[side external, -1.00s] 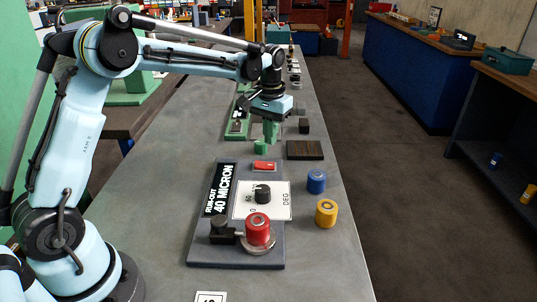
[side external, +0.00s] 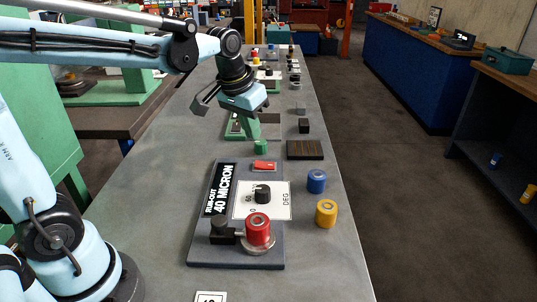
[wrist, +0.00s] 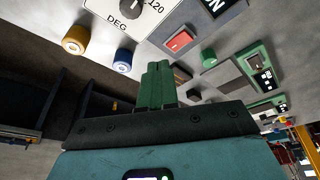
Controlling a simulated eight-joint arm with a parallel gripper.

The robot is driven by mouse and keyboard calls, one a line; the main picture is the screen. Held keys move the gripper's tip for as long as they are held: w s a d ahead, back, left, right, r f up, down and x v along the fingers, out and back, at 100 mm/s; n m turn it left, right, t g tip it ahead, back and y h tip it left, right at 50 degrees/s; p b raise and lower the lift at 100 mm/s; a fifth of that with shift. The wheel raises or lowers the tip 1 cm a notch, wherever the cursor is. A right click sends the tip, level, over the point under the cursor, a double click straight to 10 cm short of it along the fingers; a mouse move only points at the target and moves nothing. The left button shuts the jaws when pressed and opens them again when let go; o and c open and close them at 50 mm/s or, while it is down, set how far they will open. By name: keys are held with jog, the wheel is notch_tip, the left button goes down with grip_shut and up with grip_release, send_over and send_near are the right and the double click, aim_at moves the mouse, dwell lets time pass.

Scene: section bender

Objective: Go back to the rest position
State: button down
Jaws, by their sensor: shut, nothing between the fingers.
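My gripper (side external: 253,136) hangs above the grey bench (side external: 150,215), in the air behind the run-out panel (side external: 199,254). Its green fingers are shut together with nothing between them; they also show in the wrist view (wrist: 158,66). A small green cylinder (side external: 261,147) is near the fingertips in the side view. In the wrist view the green cylinder (wrist: 208,58) is to the right of the fingers, apart from them.
The panel carries a red rocker switch (side external: 264,165), a black dial (side external: 262,194) and a red cylinder (side external: 257,229). Blue (side external: 316,181) and yellow (side external: 326,213) cylinders stand right of it. A dark block (side external: 304,150) lies behind. The bench's left front is clear.

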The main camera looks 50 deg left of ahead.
jog(key=s+d+f+t, duration=0.1)
jog(key=s+t, duration=0.1)
jog(key=s, duration=0.3)
jog(key=s+d+f+m+t, duration=0.1)
jog(key=s, duration=0.4)
jog(key=shift+s+d+f+m+t, duration=0.2)
jog(key=shift+d+f+m+t, duration=0.1)
jog(key=shift+t, duration=0.1)
dwell(0.3)
